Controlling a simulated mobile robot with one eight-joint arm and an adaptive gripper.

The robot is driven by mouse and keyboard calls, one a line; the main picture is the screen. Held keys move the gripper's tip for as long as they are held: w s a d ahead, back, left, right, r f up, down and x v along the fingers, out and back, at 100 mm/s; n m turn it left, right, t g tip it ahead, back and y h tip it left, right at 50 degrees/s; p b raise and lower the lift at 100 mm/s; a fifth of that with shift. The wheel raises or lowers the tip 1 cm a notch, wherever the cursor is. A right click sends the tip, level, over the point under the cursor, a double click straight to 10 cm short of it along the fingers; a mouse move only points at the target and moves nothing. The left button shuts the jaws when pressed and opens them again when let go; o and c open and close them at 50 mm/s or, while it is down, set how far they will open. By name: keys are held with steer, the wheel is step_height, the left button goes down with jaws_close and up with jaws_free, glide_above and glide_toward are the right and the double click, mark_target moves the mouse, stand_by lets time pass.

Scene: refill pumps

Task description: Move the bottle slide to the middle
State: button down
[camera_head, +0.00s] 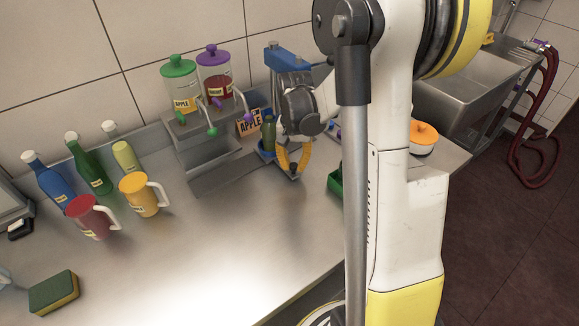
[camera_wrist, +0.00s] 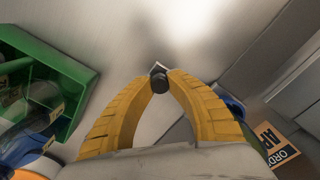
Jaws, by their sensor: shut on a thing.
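The bottle slide shows as a blue holder (camera_head: 264,152) with a dark green bottle (camera_head: 268,132) standing in it, partly hidden behind my gripper. My gripper (camera_head: 291,173) has yellow fingers and points down at the right of the slide, low over the counter. In the wrist view my gripper (camera_wrist: 159,78) has its fingertips closed around a small dark knob (camera_wrist: 158,83), which seems to be the slide's handle. A blue part (camera_wrist: 233,106) shows just right of the fingers. The rail under the slide is mostly hidden.
An APPLE card (camera_head: 249,122) is behind. A green crate (camera_wrist: 73,69) is nearby.

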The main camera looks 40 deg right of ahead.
stand_by(0.3)
steer(key=c, duration=1.2)
jaws_free()
step_height(320, 180, up, 12)
steer(key=s+a+r+n+t, duration=0.1)
steer(key=s+a+n+t, duration=0.1)
steer(key=a, duration=0.4)
steer(key=s+a+r+n+t, duration=0.1)
steer(key=s+a+n+t, duration=0.1)
steer(key=s+a+n, duration=0.2)
steer(key=s+a+r+n+t, duration=0.1)
steer(key=s+a+n+t, duration=0.2)
steer(key=s+a, duration=0.4)
steer(key=shift+a, duration=1.05)
